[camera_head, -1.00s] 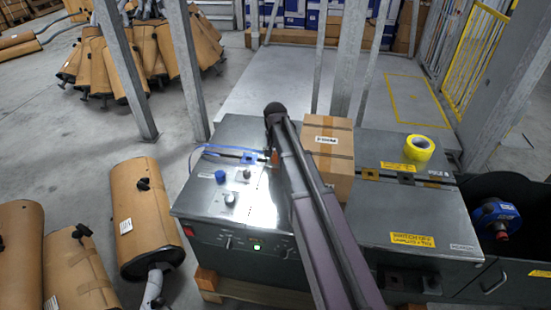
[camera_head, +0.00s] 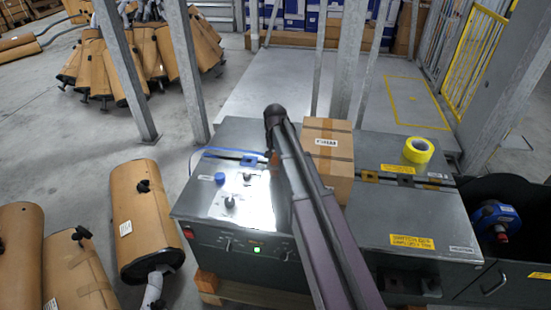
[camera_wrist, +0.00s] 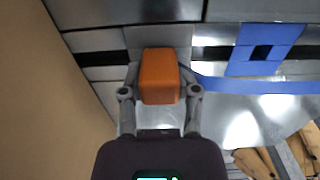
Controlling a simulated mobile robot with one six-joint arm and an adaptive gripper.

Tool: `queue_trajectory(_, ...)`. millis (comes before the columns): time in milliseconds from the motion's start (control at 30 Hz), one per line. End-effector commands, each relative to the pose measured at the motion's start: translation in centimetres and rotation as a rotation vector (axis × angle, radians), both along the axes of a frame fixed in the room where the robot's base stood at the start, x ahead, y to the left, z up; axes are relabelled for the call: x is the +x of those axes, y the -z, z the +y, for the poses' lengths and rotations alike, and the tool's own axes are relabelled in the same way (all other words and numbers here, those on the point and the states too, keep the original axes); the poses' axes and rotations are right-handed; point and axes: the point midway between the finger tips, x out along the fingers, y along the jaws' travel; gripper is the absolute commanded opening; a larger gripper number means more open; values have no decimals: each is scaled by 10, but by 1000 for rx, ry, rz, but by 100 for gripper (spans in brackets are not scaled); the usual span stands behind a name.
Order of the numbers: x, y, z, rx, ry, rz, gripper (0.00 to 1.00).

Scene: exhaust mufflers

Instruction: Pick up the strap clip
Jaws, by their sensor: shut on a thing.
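The strap clip, a small orange block (camera_wrist: 159,77), sits between the two grey fingers of my gripper (camera_wrist: 160,92) in the wrist view. The fingers are closed against its two sides. In the head view only a small orange patch of the clip (camera_head: 273,157) shows beside my arm, above the metal bench, and the gripper is mostly hidden there. The blue strap (camera_wrist: 245,83) runs from beside the clip to the right in the wrist view. I cannot tell whether the clip still touches the bench top.
A cardboard box (camera_head: 328,160) stands right beside my arm on the bench (camera_head: 200,205). A yellow tape roll (camera_head: 417,152) lies further right. Knobs (camera_head: 220,178) stand on the bench's left part. Steel posts (camera_head: 187,75) rise behind. Wrapped mufflers (camera_head: 143,215) lie on the floor at left.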

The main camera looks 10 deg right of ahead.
Motion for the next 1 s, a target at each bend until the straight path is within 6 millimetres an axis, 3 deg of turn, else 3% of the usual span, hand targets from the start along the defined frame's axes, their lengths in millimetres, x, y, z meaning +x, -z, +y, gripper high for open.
queue_trajectory(1000,0,-90,0,0,0,0,1)
